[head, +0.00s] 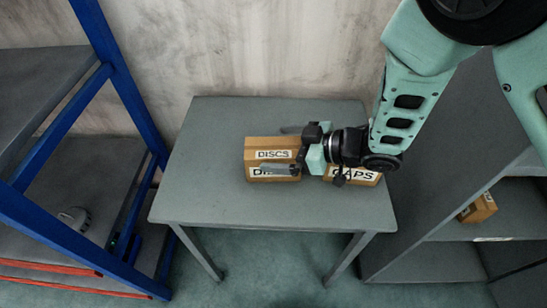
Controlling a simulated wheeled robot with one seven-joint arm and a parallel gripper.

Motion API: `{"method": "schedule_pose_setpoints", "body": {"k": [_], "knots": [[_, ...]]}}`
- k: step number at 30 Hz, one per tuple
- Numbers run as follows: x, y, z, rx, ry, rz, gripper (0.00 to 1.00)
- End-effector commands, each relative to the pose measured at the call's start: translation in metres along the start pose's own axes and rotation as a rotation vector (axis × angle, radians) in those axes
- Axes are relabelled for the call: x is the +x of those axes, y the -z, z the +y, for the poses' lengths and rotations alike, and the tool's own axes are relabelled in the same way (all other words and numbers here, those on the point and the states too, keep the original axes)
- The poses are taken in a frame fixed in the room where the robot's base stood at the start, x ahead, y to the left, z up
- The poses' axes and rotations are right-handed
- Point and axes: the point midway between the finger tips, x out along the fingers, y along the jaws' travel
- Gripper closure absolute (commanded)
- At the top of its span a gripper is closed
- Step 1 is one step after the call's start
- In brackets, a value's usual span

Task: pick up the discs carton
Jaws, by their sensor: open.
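The discs carton (260,157), a brown box with white labels reading DISCS on its top and front, stands on the grey table. My gripper (282,150) comes in from the right and is open at the carton's right part. One finger lies across the front label and hides part of its lettering. The other finger shows behind the carton's back edge. Whether the fingers touch the carton I cannot tell.
A caps carton (357,177) stands to the right, partly under my wrist. The table (200,190) is clear on its left and front. A blue-framed shelf (125,85) stands at left. A grey shelf (440,170) at right holds a small brown box (478,208).

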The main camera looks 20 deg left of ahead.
Motion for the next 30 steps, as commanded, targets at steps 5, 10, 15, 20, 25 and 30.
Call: {"method": "schedule_pose_setpoints", "body": {"k": [5,10,15,20,25,30], "knots": [[0.000,0.000,0.000,0.000,-0.001,0.000,0.14],[-0.001,0.000,0.000,0.001,0.000,-0.001,0.61],[-0.001,-0.002,-0.001,0.003,0.000,-0.004,0.85],[-0.001,-0.003,-0.001,0.004,0.000,-0.005,0.85],[-0.002,0.000,-0.001,0.005,0.000,-0.008,0.85],[-0.009,0.016,0.000,0.003,-0.001,-0.004,1.00]]}}
